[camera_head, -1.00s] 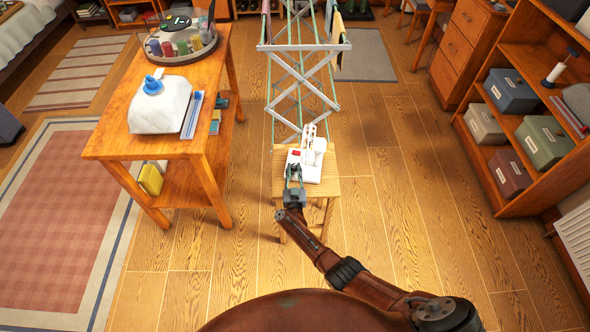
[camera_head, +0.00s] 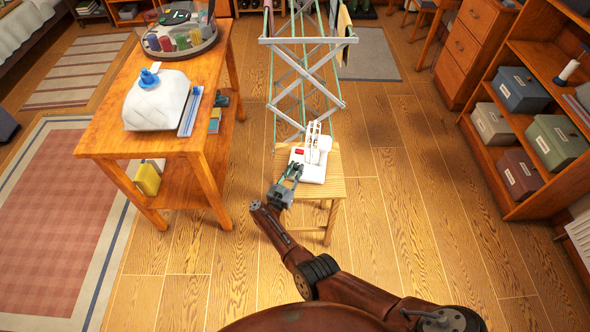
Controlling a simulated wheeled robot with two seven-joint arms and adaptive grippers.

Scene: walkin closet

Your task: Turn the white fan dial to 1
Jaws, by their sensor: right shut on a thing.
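A small white appliance (camera_head: 316,172), which I take for the fan, stands on a wooden stool. It has a flat base, a thin upright part and a small red patch. My right gripper (camera_head: 292,172) is at the left front corner of its base, reaching in from the front. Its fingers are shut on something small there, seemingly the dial. The fingers hide the dial, and its numbers and setting cannot be read. My left gripper is not in view.
The stool (camera_head: 334,187) stands before a folding drying rack (camera_head: 306,84). A wooden table (camera_head: 98,138) with a white covered item (camera_head: 157,104) is at left. Shelves with boxes (camera_head: 523,90) line the right. The floor between stool and shelves is clear.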

